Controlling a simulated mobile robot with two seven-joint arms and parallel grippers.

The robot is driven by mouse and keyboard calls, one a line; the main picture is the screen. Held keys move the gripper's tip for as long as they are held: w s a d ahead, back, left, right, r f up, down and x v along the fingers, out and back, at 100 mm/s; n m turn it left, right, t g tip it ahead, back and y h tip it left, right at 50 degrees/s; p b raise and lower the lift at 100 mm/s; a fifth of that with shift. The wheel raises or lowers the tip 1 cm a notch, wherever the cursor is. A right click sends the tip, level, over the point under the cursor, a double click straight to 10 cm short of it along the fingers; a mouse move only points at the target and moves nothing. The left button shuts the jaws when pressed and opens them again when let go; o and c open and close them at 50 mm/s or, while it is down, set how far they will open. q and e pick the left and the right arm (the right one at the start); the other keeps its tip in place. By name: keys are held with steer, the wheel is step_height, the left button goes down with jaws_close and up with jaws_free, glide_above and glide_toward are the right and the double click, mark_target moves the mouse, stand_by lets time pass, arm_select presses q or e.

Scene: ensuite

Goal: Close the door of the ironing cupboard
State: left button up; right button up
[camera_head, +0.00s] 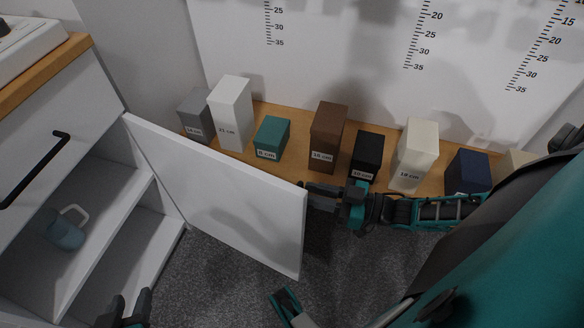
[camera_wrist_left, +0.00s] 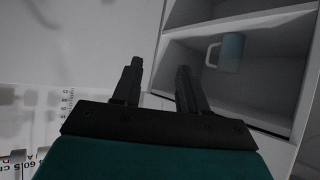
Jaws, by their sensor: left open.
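The ironing cupboard's white door (camera_head: 225,195) stands wide open, with its inner face toward me in the head view. The cupboard (camera_head: 120,190) is at the left, its shelves exposed. My left gripper (camera_head: 132,294) is open and empty at the bottom left, in front of the cupboard opening and apart from the door. Its two parted fingers also show in the left wrist view (camera_wrist_left: 159,66). My right gripper (camera_head: 322,197) is at the door's free edge, reaching from the right. Its fingertips seem hidden behind the door, so contact and jaw state are unclear.
A blue-grey mug (camera_head: 66,233) stands inside the cupboard; it also shows in the wrist view (camera_wrist_left: 231,52). A black handle (camera_head: 38,170) is on the front above. Several labelled boxes, including a brown one (camera_head: 328,137), stand along the wall behind the door. Grey carpet (camera_head: 215,275) is clear before the door.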

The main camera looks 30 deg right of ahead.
steer(key=x, duration=0.5)
steer(key=shift+w+a+b, duration=0.15)
steer(key=shift+w+b, duration=0.05)
steer(key=shift+b, duration=0.1)
steer(key=shift+c, duration=0.5)
jaws_close()
